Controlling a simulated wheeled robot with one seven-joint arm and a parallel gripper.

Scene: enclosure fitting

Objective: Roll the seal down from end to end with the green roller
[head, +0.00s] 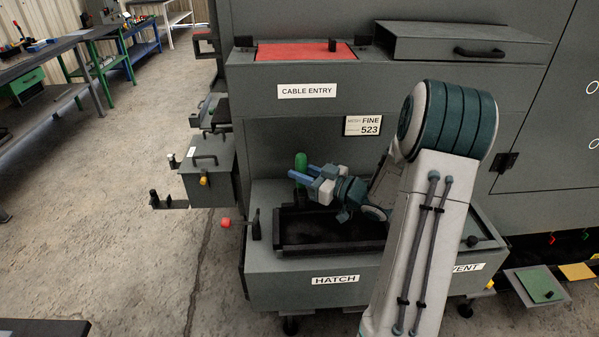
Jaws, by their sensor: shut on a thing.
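The green roller (301,162) stands upright between the blue fingers of my gripper (304,173). My gripper is shut on it, and its lower part is largely hidden by the fingers. My gripper points left and is held above the black rectangular frame (312,251) of the hatch opening. The frame is set in the grey ledge marked HATCH. I cannot tell the seal apart from this dark frame. I cannot tell whether the roller touches anything below it. My arm hides the right end of the frame.
A red-knobbed lever (226,222) sticks out at the ledge's left. A grey box (208,172) with a handle hangs left of the cabinet. The CABLE ENTRY shelf (375,77) with a red panel (300,52) juts out above.

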